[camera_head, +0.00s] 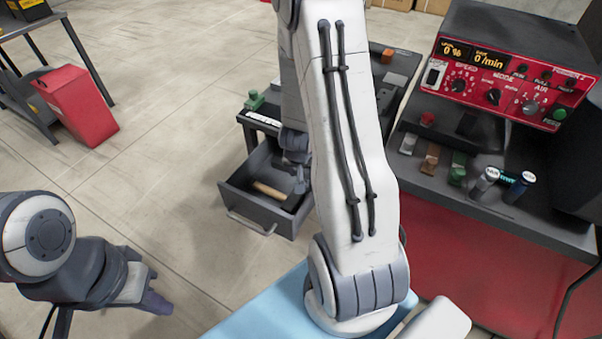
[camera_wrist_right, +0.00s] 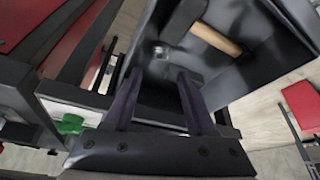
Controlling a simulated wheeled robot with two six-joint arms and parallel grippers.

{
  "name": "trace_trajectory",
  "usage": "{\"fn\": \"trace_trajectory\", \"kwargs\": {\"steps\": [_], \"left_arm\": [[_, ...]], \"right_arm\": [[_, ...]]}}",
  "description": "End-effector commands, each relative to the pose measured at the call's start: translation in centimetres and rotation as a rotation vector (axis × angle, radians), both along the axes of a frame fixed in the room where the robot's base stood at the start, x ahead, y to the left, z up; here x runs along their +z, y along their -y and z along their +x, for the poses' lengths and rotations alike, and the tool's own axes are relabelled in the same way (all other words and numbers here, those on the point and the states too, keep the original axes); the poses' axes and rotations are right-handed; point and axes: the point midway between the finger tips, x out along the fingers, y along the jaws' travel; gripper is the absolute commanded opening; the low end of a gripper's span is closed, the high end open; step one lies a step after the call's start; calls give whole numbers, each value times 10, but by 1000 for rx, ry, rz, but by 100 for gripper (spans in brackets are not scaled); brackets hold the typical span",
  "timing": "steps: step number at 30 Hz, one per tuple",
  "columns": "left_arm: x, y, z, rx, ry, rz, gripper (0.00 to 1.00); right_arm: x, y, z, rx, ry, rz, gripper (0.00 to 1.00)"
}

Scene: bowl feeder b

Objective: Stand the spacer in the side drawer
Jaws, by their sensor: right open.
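The side drawer (camera_head: 235,200) is pulled out below a small dark cabinet; it also shows in the right wrist view (camera_wrist_right: 265,75). My right gripper (camera_head: 298,178) reaches down into the drawer, partly behind my own arm. In the right wrist view the gripper (camera_wrist_right: 157,76) has its fingers apart with nothing between them. A small shiny grey piece (camera_wrist_right: 161,51), perhaps the spacer, is in the drawer just beyond the fingertips; I cannot tell whether it stands upright. My left gripper (camera_head: 152,299) is low at the left, away from the drawer, its jaw gap not visible.
A wooden handle (camera_head: 269,190) lies in the drawer, beside the right gripper; it also shows in the right wrist view (camera_wrist_right: 215,38). A green part (camera_head: 254,100) sits on the cabinet top. A red control panel (camera_head: 500,80) and bench stand at right, a red bin (camera_head: 80,105) at left.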

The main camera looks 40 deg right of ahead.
Motion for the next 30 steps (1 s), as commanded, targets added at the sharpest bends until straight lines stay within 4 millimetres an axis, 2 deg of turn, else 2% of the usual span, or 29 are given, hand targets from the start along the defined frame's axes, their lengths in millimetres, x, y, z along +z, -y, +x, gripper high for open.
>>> {"fn": "trace_trajectory", "kwargs": {"steps": [6,8,9,11,14,15,17,18,20,21,25,27,30], "left_arm": [[2,0,0,0,0,0,0],[2,0,0,0,0,0,0],[2,0,0,0,0,0,0],[2,0,0,0,0,0,0],[2,0,0,0,0,0,0],[2,0,0,0,0,0,0],[2,0,0,0,0,0,0],[2,0,0,0,0,0,0],[2,0,0,0,0,0,0],[2,0,0,0,0,0,0],[2,0,0,0,0,0,0],[2,0,0,0,0,0,0],[2,0,0,0,0,0,0]], "right_arm": [[5,-3,-1,4,0,1,56],[8,-9,2,24,2,8,56],[12,-19,7,53,6,18,56],[23,-45,15,128,13,44,56],[52,-118,24,341,5,113,56],[66,-153,20,447,-6,142,56],[88,-203,4,617,-39,178,56],[101,-233,-12,728,-67,194,56],[119,-269,-42,886,-118,207,56],[130,-286,-64,981,-154,207,56],[156,-312,-127,1233,-260,173,56],[165,-314,-151,1320,-304,147,56],[172,-312,-171,1395,-345,118,56]]}}
